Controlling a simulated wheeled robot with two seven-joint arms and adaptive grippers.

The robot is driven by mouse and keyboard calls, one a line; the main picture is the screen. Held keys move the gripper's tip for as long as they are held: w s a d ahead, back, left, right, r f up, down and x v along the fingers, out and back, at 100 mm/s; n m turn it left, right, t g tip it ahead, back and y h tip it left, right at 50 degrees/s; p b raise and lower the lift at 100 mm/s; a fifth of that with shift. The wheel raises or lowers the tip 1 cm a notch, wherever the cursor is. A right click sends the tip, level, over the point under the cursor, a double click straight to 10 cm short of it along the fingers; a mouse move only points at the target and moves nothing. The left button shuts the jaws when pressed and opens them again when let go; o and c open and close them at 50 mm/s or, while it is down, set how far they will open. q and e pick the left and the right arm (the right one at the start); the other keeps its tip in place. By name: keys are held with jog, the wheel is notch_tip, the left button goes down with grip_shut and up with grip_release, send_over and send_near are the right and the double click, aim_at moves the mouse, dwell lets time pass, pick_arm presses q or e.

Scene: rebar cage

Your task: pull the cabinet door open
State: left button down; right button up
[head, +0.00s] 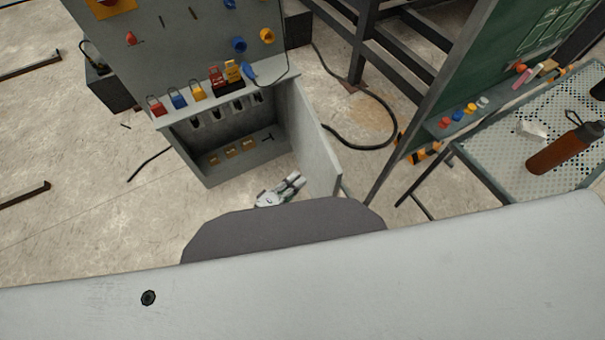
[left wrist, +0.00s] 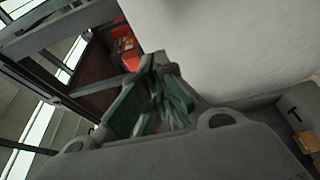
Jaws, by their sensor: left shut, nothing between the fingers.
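The grey cabinet (head: 195,180) stands at the upper left of centre in the head view, its lower compartment exposed. Its door (head: 318,140) stands swung well out from the right side of the opening. My left gripper (head: 297,180) is shut and empty, low in front of the opening and close to the inner face of the door. In the left wrist view the shut fingers (left wrist: 165,75) are beside a pale panel (left wrist: 235,45) that looks like the door. I cannot tell whether they touch it. My right gripper is not in view.
Several coloured padlocks (head: 197,91) line the cabinet's ledge, and small brown blocks (head: 231,152) lie inside. A black cable (head: 375,143) curls on the floor right of the door. A perforated table (head: 500,150) with a brown bottle (head: 565,150) stands at right.

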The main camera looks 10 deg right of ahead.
pick_arm(q)
jog(key=shift+v, duration=1)
notch_tip(320, 180, up, 22)
jog(key=p, duration=2.1)
jog(key=shift+p, duration=0.35)
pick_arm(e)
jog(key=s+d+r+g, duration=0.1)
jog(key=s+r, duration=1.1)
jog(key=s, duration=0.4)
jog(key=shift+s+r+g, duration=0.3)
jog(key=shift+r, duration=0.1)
pick_arm(q)
jog(key=shift+r, duration=0.1)
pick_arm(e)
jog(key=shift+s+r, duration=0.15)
